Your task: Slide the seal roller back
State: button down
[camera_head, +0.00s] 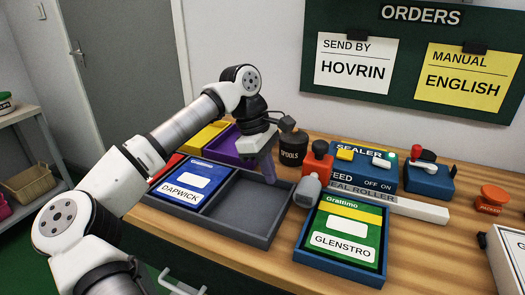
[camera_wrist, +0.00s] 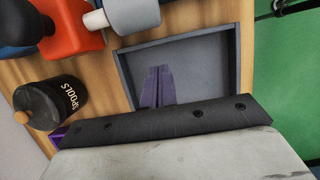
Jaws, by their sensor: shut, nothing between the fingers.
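The seal roller is a red block with a knob (camera_head: 318,160) and a grey cylinder (camera_head: 307,190) at its front. It stands at the left end of a pale rail (camera_head: 405,205) labelled as the seal roller's, in front of the blue sealer (camera_head: 365,165). In the wrist view, the red block (camera_wrist: 72,22) and grey cylinder (camera_wrist: 135,14) show at the top, partly cut off. My gripper (camera_head: 268,178) is shut and empty, pointing down over the empty compartment of a grey tray, left of the roller and apart from it. Its purple fingers (camera_wrist: 157,88) show in the wrist view.
The grey tray (camera_head: 238,236) also holds a blue Dapwick packet (camera_head: 188,182). A black spools pot (camera_head: 291,150) stands behind my gripper. A blue tray with a Glenstro packet (camera_head: 343,238) lies in front of the roller. An orange stamp-like object (camera_head: 492,199) stands at right.

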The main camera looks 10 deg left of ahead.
jog(key=shift+s+d+f, duration=0.15)
jog(key=shift+s+d, duration=0.05)
jog(key=shift+d, duration=0.45)
jog(key=shift+s+d+f, duration=0.2)
jog(key=shift+d, duration=0.5)
jog(key=shift+s+d+f, duration=0.15)
jog(key=shift+s+d, duration=0.05)
jog(key=shift+d, duration=0.45)
jog(key=shift+s+d, duration=0.15)
jog(key=shift+d, duration=0.3)
jog(key=s+d+b, duration=0.1)
jog(key=s+d, duration=0.1)
jog(key=d, duration=0.6)
jog(key=s+d, duration=0.3)
jog(key=d, duration=0.6)
jog(key=s+d+b, duration=0.1)
jog(key=s+d, duration=0.2)
jog(key=d, duration=0.5)
jog(key=shift+s+d+b, duration=0.15)
jog(key=shift+d+b, duration=0.05)
jog(key=shift+b, duration=0.1)
jog(key=shift+d, duration=0.1)
jog(key=shift+r, duration=0.1)
